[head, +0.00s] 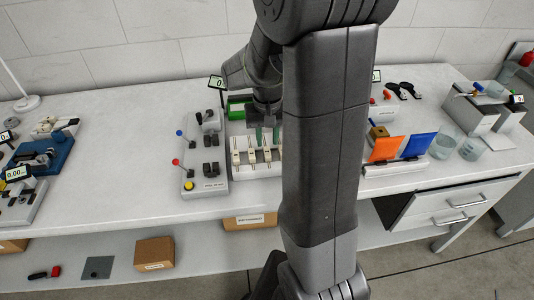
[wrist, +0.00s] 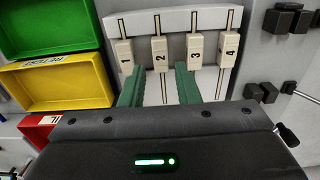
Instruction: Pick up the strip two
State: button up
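Strip two (wrist: 160,53) is a thin strip with a cream block marked 2, in a pale rack (wrist: 190,18) beside strip one (wrist: 124,54), strip three (wrist: 195,50) and strip four (wrist: 228,50). My gripper (wrist: 156,71) is open. Its green fingers point at the rack, one on each side of strip two's line in the wrist view. The block shows between and just beyond the fingertips; I see no contact. In the head view my gripper (head: 267,134) is over the rack (head: 262,171), and my arm hides its right side.
In the wrist view, green (wrist: 45,30), yellow (wrist: 62,82) and red (wrist: 38,128) bins lie left of the rack. A console (head: 206,160) with knobs stands close left of the rack in the head view. Orange (head: 386,149) and blue (head: 418,146) pieces stand to the right.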

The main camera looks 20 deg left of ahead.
aim_at(267, 150)
jog(key=shift+w+a+f, duration=0.15)
jog(key=shift+f, duration=2.15)
grip_shut()
